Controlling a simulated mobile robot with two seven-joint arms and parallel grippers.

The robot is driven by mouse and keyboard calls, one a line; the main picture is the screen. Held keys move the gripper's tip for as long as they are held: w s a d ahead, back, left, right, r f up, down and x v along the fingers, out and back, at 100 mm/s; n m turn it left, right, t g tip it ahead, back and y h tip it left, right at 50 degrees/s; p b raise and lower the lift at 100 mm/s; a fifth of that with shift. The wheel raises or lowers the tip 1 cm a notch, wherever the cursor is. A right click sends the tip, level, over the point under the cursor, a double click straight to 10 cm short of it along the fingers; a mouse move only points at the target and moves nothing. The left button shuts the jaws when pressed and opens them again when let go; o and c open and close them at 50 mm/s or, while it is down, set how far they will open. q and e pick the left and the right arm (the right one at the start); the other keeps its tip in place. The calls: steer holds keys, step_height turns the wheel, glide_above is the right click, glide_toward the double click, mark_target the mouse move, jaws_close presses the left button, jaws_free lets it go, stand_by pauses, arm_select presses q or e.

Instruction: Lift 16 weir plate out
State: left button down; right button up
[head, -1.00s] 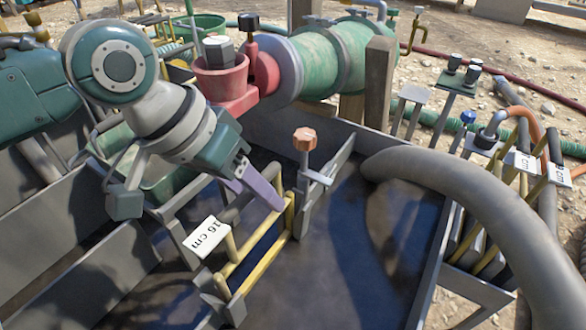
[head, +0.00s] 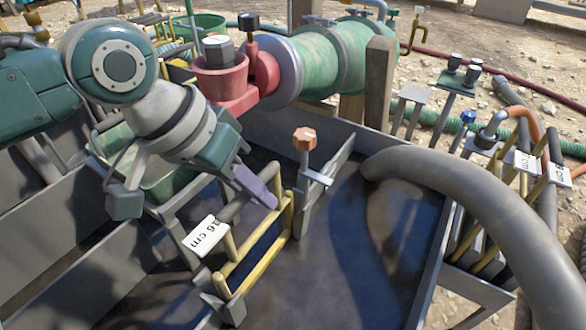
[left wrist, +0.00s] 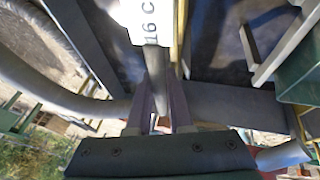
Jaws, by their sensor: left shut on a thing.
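The 16 cm weir plate (head: 232,292) stands in the tank in the head view, with yellow edge bars, a grey top handle bar (head: 232,211) and a white tag (head: 204,237). The tag (left wrist: 140,20) also shows at the top of the left wrist view. My left gripper (head: 258,188) is shut on the handle bar near its far end. In the left wrist view, the purple fingers of my left gripper (left wrist: 159,108) lie on both sides of the grey bar (left wrist: 156,72). The plate's lower edge is hard to make out. My right gripper is not in view.
An orange-knobbed clamp post (head: 304,140) stands just right of the plate. A thick grey hose (head: 470,205) curves over the tank's right side. More tagged plates (head: 524,165) stand in a rack at the right. A red and green pipe (head: 320,62) lies behind the tank.

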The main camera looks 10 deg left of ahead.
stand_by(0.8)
arm_select(q)
steer(key=shift+r, duration=0.15)
step_height(320, 180, up, 28)
steer(key=p, duration=1.4)
steer(key=shift+r, duration=0.15)
